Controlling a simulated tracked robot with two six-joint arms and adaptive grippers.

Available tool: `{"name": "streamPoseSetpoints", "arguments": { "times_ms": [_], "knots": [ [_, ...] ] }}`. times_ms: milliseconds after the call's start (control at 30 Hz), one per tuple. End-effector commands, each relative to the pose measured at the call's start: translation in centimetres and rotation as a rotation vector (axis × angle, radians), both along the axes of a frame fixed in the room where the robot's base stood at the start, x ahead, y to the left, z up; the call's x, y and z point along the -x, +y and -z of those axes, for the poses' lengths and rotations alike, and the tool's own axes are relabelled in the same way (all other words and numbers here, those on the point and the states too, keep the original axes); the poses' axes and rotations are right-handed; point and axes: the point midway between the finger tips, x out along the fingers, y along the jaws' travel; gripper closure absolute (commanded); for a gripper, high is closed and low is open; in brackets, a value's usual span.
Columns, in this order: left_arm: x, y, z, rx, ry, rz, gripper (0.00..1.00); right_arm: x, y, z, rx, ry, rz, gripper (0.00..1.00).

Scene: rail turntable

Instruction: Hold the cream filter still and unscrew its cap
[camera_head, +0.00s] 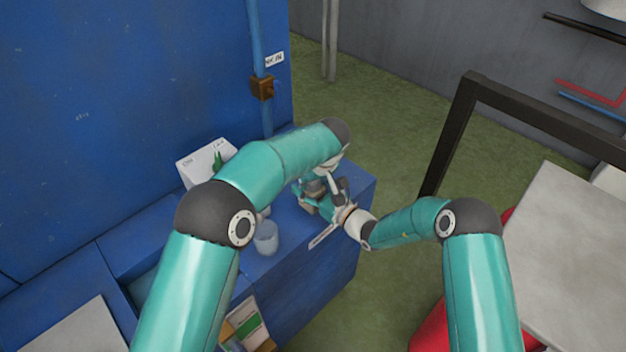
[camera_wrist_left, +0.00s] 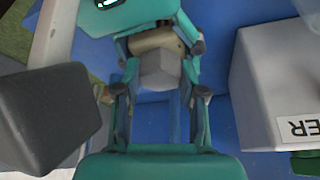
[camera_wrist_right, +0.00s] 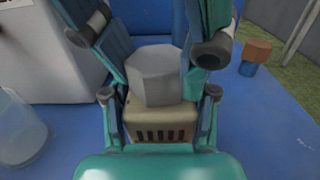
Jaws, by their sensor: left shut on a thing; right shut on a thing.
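The cream filter (camera_wrist_right: 160,120) has a slotted body and a grey six-sided cap (camera_wrist_right: 155,75) on top, both clear in the right wrist view. My right gripper (camera_wrist_right: 160,97) is shut on the cream body, one finger on each side. In the left wrist view the grey cap (camera_wrist_left: 160,68) sits between the fingers of my left gripper (camera_wrist_left: 161,91), which is shut on it; the cream body (camera_wrist_left: 155,40) lies just beyond. In the head view my left gripper (camera_head: 318,190) meets the right one over the blue bench, and the filter is mostly hidden.
A clear cup (camera_head: 265,238) stands on the blue bench (camera_head: 290,265), close to the grippers. A white box (camera_wrist_left: 285,85) with a label is beside the left gripper. A small brown-topped blue piece (camera_wrist_right: 256,52) is at the bench's far side. A dark frame (camera_head: 450,135) rises at the right.

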Motion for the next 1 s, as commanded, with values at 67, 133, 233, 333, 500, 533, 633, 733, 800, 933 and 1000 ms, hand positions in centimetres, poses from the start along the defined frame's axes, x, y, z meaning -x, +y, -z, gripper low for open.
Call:
{"name": "streamPoseSetpoints", "arguments": {
  "times_ms": [67,133,233,333,500,533,633,733,800,933,1000],
  "knots": [
    [-0.06,-0.43,0.19,0.001,-0.001,-0.126,1.0,0.09,0.13,0.05,0.001,0.001,-0.003,1.0],
    [-0.12,-0.43,0.19,0.002,-0.001,-0.221,1.0,0.09,0.13,0.05,0.001,0.001,-0.003,1.0],
    [-0.14,-0.42,0.18,0.001,-0.001,-0.307,1.0,0.09,0.13,0.04,0.001,0.001,-0.003,1.0],
    [-0.11,-0.39,0.11,0.002,-0.001,-0.344,1.0,0.09,0.13,0.04,0.001,0.001,-0.003,1.0],
    [-0.09,-0.37,0.1,0.001,0.0,-0.348,1.0,0.09,0.13,0.04,0.001,0.001,-0.003,1.0],
    [-0.09,-0.37,0.1,0.001,0.0,-0.348,1.0,0.09,0.13,0.04,0.0,0.0,-0.003,1.0],
    [-0.08,-0.37,0.11,0.001,0.001,-0.347,0.46,0.09,0.14,0.04,0.0,0.0,-0.003,1.0],
    [-0.09,-0.34,0.09,0.001,0.001,-0.347,0.3,0.08,0.12,0.04,0.0,0.0,-0.003,1.0],
    [-0.1,-0.32,0.07,0.001,0.001,-0.347,0.3,0.07,0.1,0.04,0.0,0.0,-0.002,1.0],
    [-0.11,-0.29,0.06,0.001,0.0,-0.347,0.3,0.05,0.06,0.04,0.001,0.001,-0.002,1.0],
    [-0.11,-0.28,0.06,0.001,0.001,-0.347,0.25,0.04,0.06,0.05,0.0,0.001,-0.001,1.0]
  ]
}}
